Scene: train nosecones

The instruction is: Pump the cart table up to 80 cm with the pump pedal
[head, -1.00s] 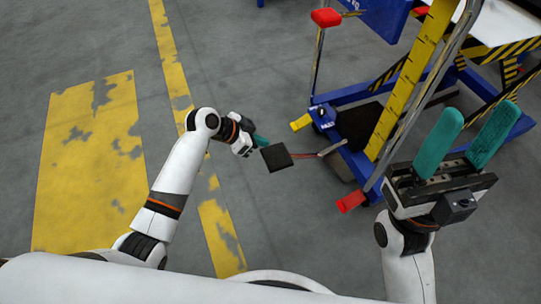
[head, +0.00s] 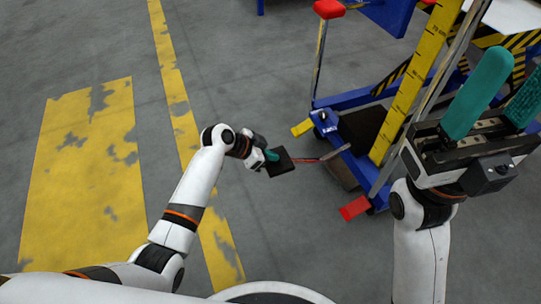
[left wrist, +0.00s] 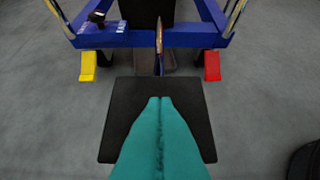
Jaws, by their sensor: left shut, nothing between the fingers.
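The pump pedal is a flat black plate (head: 283,164) on a thin reddish lever at the foot of the blue cart table (head: 395,12). My left gripper (head: 271,155), with teal fingers, is shut and empty at the pedal's left edge. In the left wrist view, its fingertips (left wrist: 160,101) lie over the pedal plate (left wrist: 120,125); I cannot tell whether they touch it. My right gripper (head: 517,70) is open and empty, raised in front of the cart's right side.
A yellow tab (head: 301,128) and a red tab (head: 354,208) stick out from the cart base on either side of the lever. A red-capped post (head: 328,9) rises at the cart's left. The floor to the left is clear, with worn yellow markings (head: 78,170).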

